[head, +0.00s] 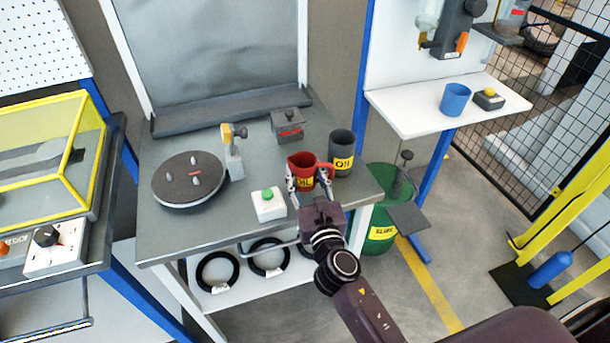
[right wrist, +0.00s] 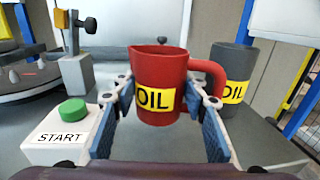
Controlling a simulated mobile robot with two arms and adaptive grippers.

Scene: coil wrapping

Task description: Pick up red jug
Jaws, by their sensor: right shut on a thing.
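The red jug (head: 302,168) with a yellow OIL label stands upright near the front right of the grey workbench (head: 225,225). It also shows in the right wrist view (right wrist: 158,72), with its spout to the left and its handle to the right. My right gripper (head: 303,182) reaches in from the front and is shut on the jug, one finger on each side. In the right wrist view the fingers (right wrist: 160,115) flank the jug's body, and the handle shows beyond the right finger. I cannot tell whether the jug's base touches the bench. My left gripper is not in view.
A dark grey OIL container (head: 341,150) stands close behind the jug's handle. A white START box (head: 268,206) with a green button is just left of the gripper. A round turntable (head: 189,182) and a grey clamp post (head: 234,155) stand farther left. A green bin (head: 380,225) is right of the bench.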

